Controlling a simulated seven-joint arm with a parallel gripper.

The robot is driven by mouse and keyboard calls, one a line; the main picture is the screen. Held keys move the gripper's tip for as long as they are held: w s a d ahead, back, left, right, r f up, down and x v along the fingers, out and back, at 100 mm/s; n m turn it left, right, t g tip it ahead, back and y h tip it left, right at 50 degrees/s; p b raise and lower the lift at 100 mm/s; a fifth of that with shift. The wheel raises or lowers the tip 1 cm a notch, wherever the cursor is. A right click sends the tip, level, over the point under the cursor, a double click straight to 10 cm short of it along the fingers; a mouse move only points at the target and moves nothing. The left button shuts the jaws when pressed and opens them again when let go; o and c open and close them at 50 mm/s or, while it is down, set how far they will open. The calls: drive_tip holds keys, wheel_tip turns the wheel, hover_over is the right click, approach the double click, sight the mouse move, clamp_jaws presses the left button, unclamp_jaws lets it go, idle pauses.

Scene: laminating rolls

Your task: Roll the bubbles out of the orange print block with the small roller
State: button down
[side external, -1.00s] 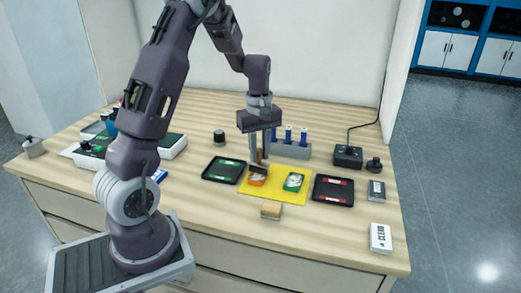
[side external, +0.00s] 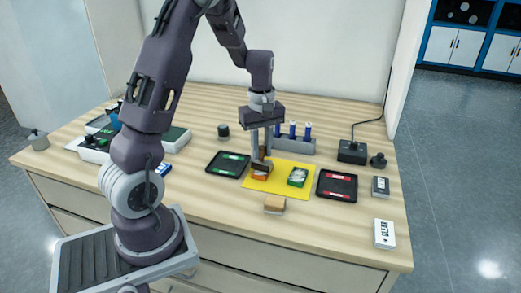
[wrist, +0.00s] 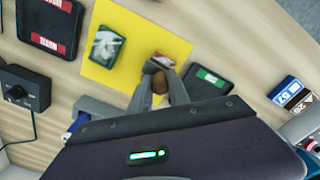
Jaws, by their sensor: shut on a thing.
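The orange print block (side external: 259,177) lies on the left part of the yellow mat (side external: 283,188). It also shows in the wrist view (wrist: 166,58), partly covered by the roller. My gripper (side external: 262,152) is shut on the small roller, whose brown handle (wrist: 160,84) stands between the fingers. The dark roller head (side external: 262,165) is over the orange block and appears to touch it. Exact contact and any bubbles are too small to tell. A green print block (side external: 297,177) lies on the mat to the right, apart from the roller.
A green-labelled black tray (side external: 228,164) lies left of the mat, and a red-labelled black tray (side external: 337,186) lies right. A wooden block (side external: 275,204) sits in front. A grey rack (side external: 300,146) with blue-handled tools stands behind. A black control box (side external: 352,152) is back right.

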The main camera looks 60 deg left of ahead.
drive_tip(key=shift+w+a, duration=1)
drive_tip(key=shift+w, duration=0.2)
drive_tip(key=shift+s+d, duration=1.45)
drive_tip(key=shift+s, duration=0.25)
drive_tip(key=shift+w+a, duration=1.45)
drive_tip(key=shift+w, duration=0.3)
wheel_tip(320, 180, up, 6)
